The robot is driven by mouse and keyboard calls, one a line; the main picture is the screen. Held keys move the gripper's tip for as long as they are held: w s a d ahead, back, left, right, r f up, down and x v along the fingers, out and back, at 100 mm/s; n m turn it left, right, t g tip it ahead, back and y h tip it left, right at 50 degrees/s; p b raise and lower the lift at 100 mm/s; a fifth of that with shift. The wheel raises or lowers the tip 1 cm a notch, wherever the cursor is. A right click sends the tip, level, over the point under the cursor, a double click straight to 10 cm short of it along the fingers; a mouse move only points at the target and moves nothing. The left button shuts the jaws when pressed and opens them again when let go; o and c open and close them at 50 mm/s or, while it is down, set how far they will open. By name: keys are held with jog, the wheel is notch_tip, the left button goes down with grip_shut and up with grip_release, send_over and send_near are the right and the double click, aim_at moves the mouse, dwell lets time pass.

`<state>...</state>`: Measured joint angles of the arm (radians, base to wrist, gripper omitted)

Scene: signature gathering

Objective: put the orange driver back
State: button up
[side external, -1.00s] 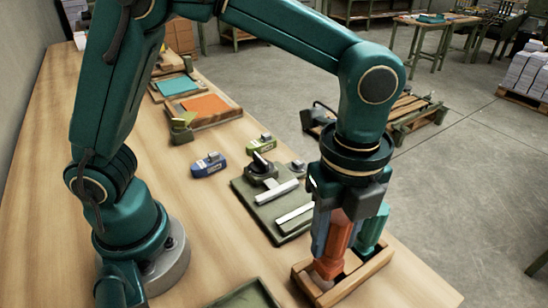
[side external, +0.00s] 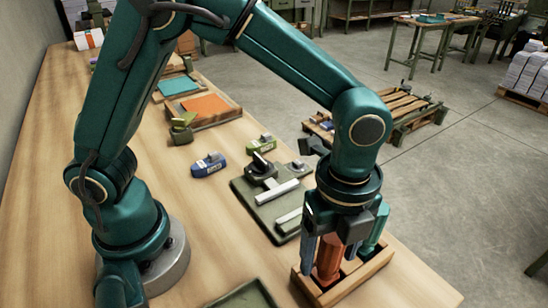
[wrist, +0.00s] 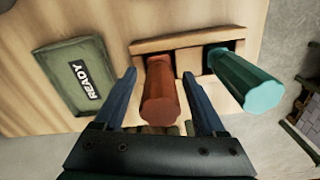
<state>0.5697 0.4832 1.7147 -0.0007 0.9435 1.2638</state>
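The orange driver (side external: 328,258) stands upright in the left slot of a wooden rack (side external: 360,283); its handle (wrist: 160,92) also shows in the wrist view. My gripper (side external: 340,252) is above the rack with a finger on each side of the handle. In the wrist view my gripper (wrist: 162,88) is open, with gaps between both fingers and the handle. A teal driver (side external: 374,232) stands in the right slot, just outside my right finger; it also shows in the wrist view (wrist: 245,82). The driver's lower end is hidden in the rack.
A green tray marked READY (wrist: 78,75) lies left of the rack. A green fixture board (side external: 250,198) with metal parts lies behind it. Blue (side external: 209,165) and green (side external: 261,144) small tools lie farther back. The table edge is close on the right.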

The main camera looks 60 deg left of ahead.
notch_tip(320, 180, up, 12)
jog(key=shift+f, duration=0.1)
jog(key=shift+r, duration=0.2)
jog(key=shift+a+r+n, duration=0.2)
jog(key=shift+a+n, duration=0.1)
jog(key=s+a+f+n+t, duration=0.1)
jog(key=s+a+n+t, duration=0.1)
jog(key=a+n, duration=0.5)
jog(key=s+a+f+n+t, duration=0.1)
jog(key=s+a+n+t, duration=0.2)
jog(key=n, duration=1)
jog(key=s+a, duration=0.2)
jog(key=a, duration=0.2)
jog(key=shift+a+f+t, duration=0.3)
jog(key=shift+a, duration=0.1)
